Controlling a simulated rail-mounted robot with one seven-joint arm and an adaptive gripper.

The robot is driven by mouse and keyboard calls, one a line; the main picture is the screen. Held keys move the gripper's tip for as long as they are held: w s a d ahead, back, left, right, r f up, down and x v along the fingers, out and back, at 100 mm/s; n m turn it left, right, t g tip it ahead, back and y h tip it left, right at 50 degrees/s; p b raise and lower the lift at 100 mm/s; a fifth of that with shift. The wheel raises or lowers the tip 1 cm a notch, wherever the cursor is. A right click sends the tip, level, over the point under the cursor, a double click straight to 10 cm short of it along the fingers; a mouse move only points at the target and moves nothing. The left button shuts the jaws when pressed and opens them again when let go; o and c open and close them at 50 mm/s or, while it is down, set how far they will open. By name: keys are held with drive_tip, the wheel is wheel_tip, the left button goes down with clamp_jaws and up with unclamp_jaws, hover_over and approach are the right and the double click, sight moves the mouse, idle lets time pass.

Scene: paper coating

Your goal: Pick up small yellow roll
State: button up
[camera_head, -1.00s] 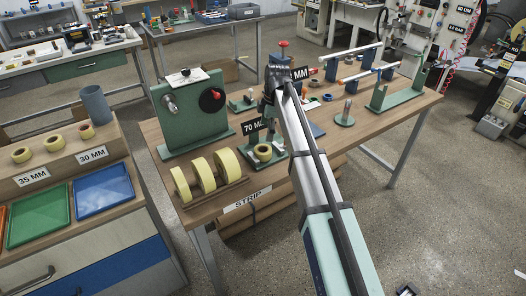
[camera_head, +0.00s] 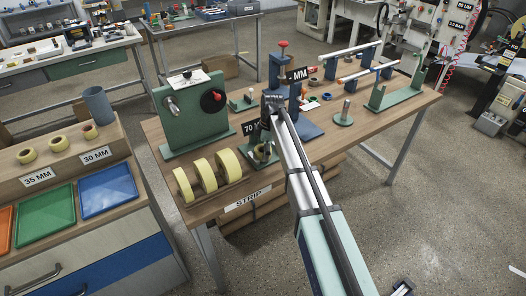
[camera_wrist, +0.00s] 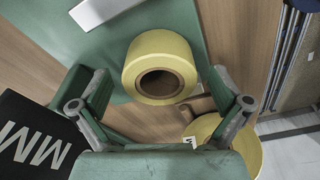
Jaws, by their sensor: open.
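A small yellow roll (camera_wrist: 160,47) with a brown core shows in the upper middle of the wrist view, over a green base (camera_wrist: 55,38). My gripper (camera_wrist: 158,84) is open, with its green fingers spread to the left and right of the roll. No contact with the roll shows. In the head view my gripper (camera_head: 265,142) is above the green stand by the 70 MM sign (camera_head: 251,128). It largely hides the roll there.
Several larger yellow rolls (camera_head: 206,175) stand in a rack at the table's front left; one (camera_wrist: 245,140) also shows in the wrist view. A green machine (camera_head: 190,115) stands behind them. Small yellow rolls (camera_head: 58,143) sit on the left cabinet.

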drive_tip(key=c, duration=1.3)
drive_tip(key=shift+c, duration=0.2)
